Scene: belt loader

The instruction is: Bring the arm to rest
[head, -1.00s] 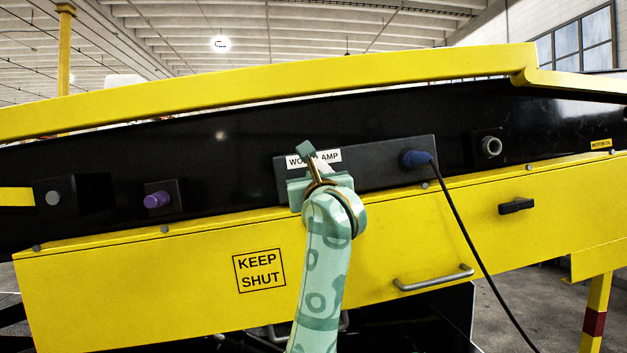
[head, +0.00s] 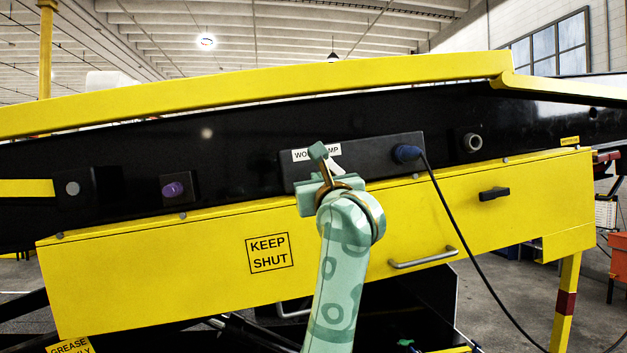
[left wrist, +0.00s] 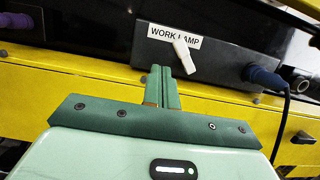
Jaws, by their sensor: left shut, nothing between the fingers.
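My left gripper (head: 318,153) is in front of the dark work lamp box (head: 378,155) in the head view. Its green fingers are shut together with nothing between them, as the left wrist view also shows (left wrist: 162,80). The box carries a WORK LAMP label (left wrist: 174,36) and a white lever (left wrist: 184,57), which slants across the label's lower edge. The fingertips are just below and left of the lever in the wrist view; a gap seems to lie between them. In the head view the gripper partly hides the label and lever. My right gripper is not in view.
A blue plug (head: 406,153) with a black cable (head: 452,225) sits at the box's right end. A purple knob (head: 173,190) is to the left. Below is a yellow panel (head: 150,270) marked KEEP SHUT, with a grey handle (head: 424,259). A yellow rail (head: 250,91) runs above.

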